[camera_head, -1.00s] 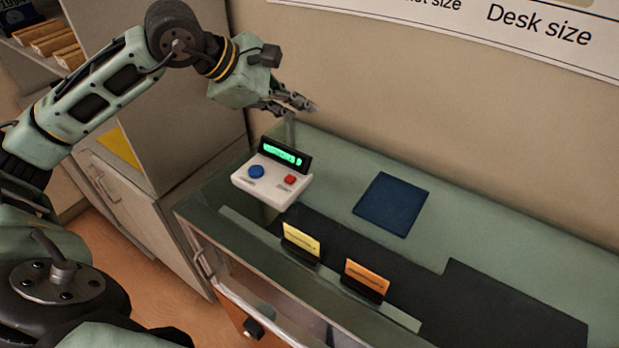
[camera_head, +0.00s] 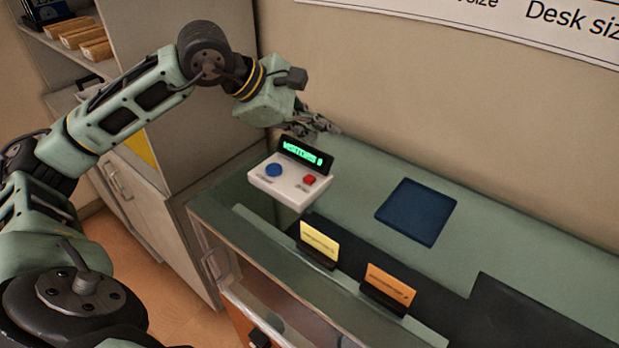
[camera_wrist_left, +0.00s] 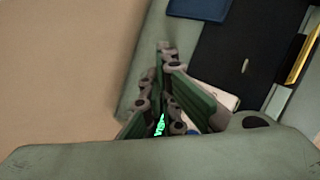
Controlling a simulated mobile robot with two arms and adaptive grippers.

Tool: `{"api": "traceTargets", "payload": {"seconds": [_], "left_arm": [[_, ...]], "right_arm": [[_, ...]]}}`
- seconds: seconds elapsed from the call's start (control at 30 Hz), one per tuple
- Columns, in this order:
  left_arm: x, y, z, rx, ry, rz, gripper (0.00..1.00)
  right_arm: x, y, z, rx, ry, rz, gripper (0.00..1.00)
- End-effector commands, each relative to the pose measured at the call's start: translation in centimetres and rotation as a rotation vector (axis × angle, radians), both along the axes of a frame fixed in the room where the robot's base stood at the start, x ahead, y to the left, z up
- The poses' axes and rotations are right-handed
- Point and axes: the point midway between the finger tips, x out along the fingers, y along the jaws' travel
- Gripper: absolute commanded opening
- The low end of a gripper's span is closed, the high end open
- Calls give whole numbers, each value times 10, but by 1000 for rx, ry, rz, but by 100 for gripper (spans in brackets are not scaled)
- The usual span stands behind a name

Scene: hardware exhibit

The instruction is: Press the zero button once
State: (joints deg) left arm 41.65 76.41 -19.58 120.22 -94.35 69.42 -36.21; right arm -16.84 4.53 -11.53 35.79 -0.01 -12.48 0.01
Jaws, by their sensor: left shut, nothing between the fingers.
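A white device (camera_head: 289,186) with a green-lit display (camera_head: 303,153), a blue button (camera_head: 274,170) and a red button (camera_head: 310,180) stands at the left end of the green counter. The button labels are too small to read. My left gripper (camera_head: 335,130) is shut and empty, behind and above the device's display, touching neither button. In the left wrist view the closed fingers (camera_wrist_left: 165,48) cover most of the device, and a bit of its white casing (camera_wrist_left: 222,98) shows beside them. My right gripper is not in view.
A dark blue mat (camera_head: 417,211) lies on the green counter (camera_head: 375,165). A yellow card (camera_head: 319,242) and an orange card (camera_head: 390,285) stand in holders near the front edge. A grey cabinet (camera_head: 205,130) stands at left; the wall rises behind the counter.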

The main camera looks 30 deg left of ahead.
Motion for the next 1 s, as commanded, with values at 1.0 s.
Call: {"api": "traceTargets", "payload": {"seconds": [1.0], "left_arm": [[0, 0, -86, 0, 0, 0, 0]], "right_arm": [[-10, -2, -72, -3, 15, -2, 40]]}}
